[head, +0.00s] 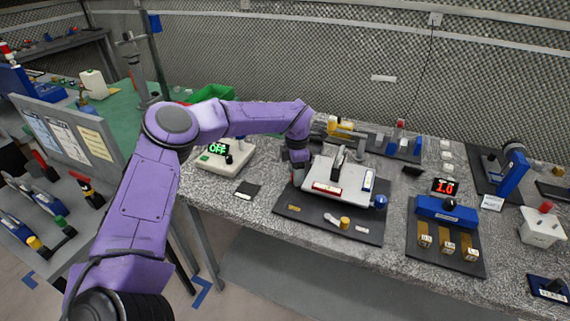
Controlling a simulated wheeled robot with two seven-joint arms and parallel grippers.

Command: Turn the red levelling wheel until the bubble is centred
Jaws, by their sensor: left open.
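A white levelling plate (345,203) stands on a dark base mat (310,228) on the speckled bench. A red-edged vial strip (327,188) lies along its front left and a blue-edged one (368,180) at its right. A blue wheel (380,202) is at the plate's right corner and a yellow wheel (345,223) at its front. My left gripper (298,178) points down at the plate's left corner. It hides most of what is there, and I cannot make out the red wheel clearly. The bubble is too small to read. My right gripper is out of view.
A blue device (446,210) with a red display and brass blocks stands to the right. A rail with yellow parts (345,130) lies behind.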

